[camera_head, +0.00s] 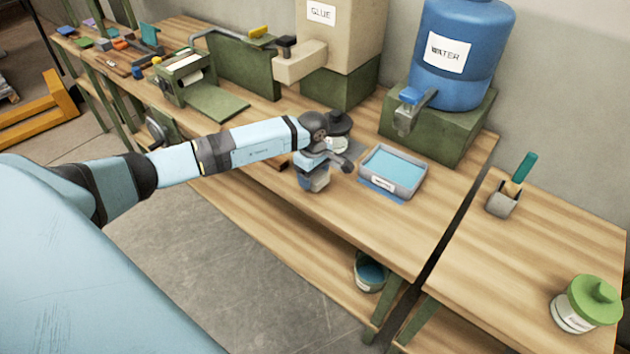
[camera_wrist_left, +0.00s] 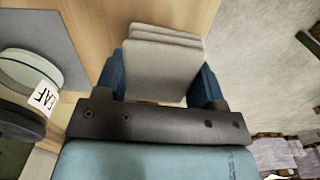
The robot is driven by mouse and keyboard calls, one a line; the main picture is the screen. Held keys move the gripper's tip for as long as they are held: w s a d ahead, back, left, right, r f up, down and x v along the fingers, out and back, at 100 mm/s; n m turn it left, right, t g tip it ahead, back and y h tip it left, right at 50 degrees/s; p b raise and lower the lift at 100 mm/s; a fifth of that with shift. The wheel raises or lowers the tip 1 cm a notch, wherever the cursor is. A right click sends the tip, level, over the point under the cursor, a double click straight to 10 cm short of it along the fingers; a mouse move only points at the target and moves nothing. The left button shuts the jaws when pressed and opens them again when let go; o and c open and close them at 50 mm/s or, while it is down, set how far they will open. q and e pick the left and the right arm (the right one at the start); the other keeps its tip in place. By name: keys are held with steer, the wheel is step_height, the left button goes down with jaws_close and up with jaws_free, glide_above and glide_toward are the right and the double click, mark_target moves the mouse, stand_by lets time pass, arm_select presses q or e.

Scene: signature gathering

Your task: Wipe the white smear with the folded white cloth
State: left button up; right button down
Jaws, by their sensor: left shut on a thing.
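My left gripper (camera_head: 314,182) is over the front edge area of the main bench, beside a dark-lidded jar. In the left wrist view, the gripper's two blue fingers (camera_wrist_left: 161,83) are shut on the folded white cloth (camera_wrist_left: 162,60). The cloth is greyish white, stacked in several layers, and its far end sticks out past the fingers. Wood shows around it; I cannot tell whether it touches the bench. In the head view the gripper and wrist mostly hide the cloth. I cannot make out the white smear in either view. My right gripper is not in view.
The dark-lidded jar (camera_head: 337,142) stands just behind my gripper, and also shows in the wrist view (camera_wrist_left: 27,88). A grey tray (camera_head: 417,186) with blue contents is to the right. The water barrel (camera_head: 465,50) and glue dispenser (camera_head: 345,30) stand behind. Bare bench lies in front of the tray.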

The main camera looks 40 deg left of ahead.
arm_select(q)
step_height(320, 180, up, 3)
steer(key=shift+r+p, duration=0.2)
steer(key=shift+p, duration=0.35)
steer(key=shift+r, duration=0.4)
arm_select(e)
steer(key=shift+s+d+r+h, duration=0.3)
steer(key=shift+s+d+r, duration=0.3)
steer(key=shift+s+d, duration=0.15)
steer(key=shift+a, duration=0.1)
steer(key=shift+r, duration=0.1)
